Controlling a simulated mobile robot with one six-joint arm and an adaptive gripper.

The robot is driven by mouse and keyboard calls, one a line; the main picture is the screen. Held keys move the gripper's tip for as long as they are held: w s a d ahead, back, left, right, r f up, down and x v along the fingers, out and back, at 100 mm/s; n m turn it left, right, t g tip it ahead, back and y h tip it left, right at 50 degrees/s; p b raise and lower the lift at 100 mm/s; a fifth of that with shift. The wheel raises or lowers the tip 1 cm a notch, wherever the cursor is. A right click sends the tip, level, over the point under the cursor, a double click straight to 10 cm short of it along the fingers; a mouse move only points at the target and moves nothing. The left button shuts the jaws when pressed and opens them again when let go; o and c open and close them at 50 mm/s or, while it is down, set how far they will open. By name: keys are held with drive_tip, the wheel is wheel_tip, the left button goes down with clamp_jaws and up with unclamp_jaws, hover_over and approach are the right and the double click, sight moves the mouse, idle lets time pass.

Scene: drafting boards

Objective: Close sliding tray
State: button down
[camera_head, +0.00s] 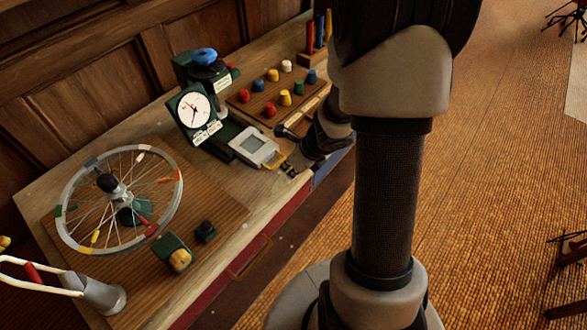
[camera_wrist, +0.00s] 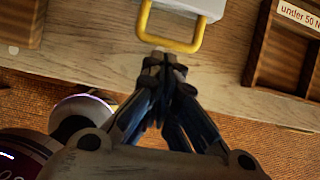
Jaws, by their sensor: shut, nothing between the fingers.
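A light-grey tray (camera_head: 253,147) with a dark grey panel on top sticks out from the dark green clock unit on the bench. Its yellow loop handle (camera_head: 274,160) faces the bench's front edge. My gripper (camera_head: 288,170) is shut and empty, just in front of the handle and low by the bench edge. In the wrist view, the yellow handle (camera_wrist: 170,43) and the tray's pale front (camera_wrist: 195,6) are at the top. My closed fingertips (camera_wrist: 163,70) point at the handle's outer bar, with a small gap seeming to remain. How far the tray is out is hard to tell.
A spoked wheel (camera_head: 65,217) stands on the left of the bench. The clock (camera_head: 195,108) is behind the tray. A pegboard with coloured knobs (camera_head: 243,101) lies right of it. A wooden box (camera_wrist: 255,75) is at the right in the wrist view. A drawer handle (camera_head: 250,258) projects below.

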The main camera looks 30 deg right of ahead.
sight(253, 145)
drive_tip(key=w+a+p, duration=0.1)
drive_tip(key=w+p, duration=0.1)
drive_tip(key=w, duration=0.2)
drive_tip(key=w+a+p, duration=0.2)
drive_tip(key=w, duration=0.2)
drive_tip(key=w+a+p, duration=0.1)
drive_tip(key=w+p, duration=0.1)
drive_tip(key=w, duration=0.2)
drive_tip(key=shift+a+r, duration=0.15)
drive_tip(key=shift+w+a+p, duration=0.15)
drive_tip(key=shift+w+p, duration=0.2)
drive_tip(key=shift+w, duration=0.15)
